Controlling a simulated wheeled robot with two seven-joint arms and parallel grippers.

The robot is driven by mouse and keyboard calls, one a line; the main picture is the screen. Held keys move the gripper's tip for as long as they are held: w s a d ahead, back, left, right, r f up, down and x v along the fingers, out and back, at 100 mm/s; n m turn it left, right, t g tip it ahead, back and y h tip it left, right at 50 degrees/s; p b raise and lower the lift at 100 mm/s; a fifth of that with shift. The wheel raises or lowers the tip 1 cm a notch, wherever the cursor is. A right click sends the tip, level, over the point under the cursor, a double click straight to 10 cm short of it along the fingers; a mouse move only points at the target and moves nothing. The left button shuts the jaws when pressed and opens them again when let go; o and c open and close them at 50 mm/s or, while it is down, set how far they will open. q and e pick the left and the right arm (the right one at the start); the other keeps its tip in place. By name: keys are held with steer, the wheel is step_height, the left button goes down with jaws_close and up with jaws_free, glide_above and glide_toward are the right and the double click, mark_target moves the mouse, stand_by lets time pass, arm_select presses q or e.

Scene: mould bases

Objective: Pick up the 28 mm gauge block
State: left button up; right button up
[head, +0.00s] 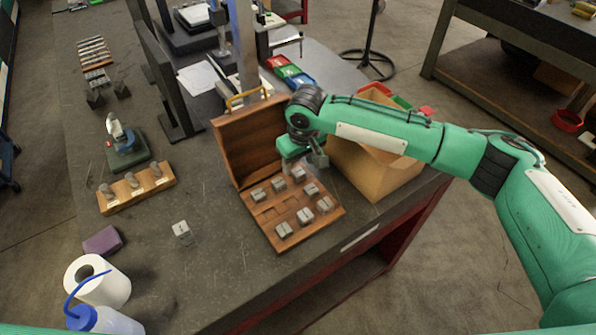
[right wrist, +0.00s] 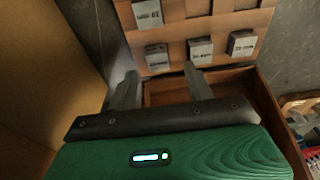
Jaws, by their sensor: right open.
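Several grey gauge blocks, including one at the front (head: 284,230), sit in the slots of an open wooden case (head: 268,222). Their labels are too small in the head view to tell which is the 28 mm one. In the right wrist view the labels appear upside down and blurred, and I cannot read them surely. My right gripper (head: 304,163) is above the back of the case, near the lid. In the right wrist view its fingers (right wrist: 163,82) are apart and empty, with a block (right wrist: 157,58) just beyond the gap. My left gripper is out of view.
A loose grey block (head: 182,231) lies on the table left of the case. A cardboard box (head: 375,165) stands close to the right of the case. A wooden stand with grey pieces (head: 135,190), paper roll (head: 98,282) and bottle (head: 100,320) are at left.

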mark_target(298, 171)
steer(key=f, duration=0.2)
steer(key=f+p, duration=0.1)
steer(key=shift+w+f, duration=0.15)
steer(key=shift+w, duration=0.1)
steer(key=shift+f, duration=0.2)
steer(key=c, duration=1)
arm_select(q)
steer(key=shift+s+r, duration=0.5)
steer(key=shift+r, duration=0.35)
arm_select(e)
jaws_close()
steer(key=shift+r, duration=0.1)
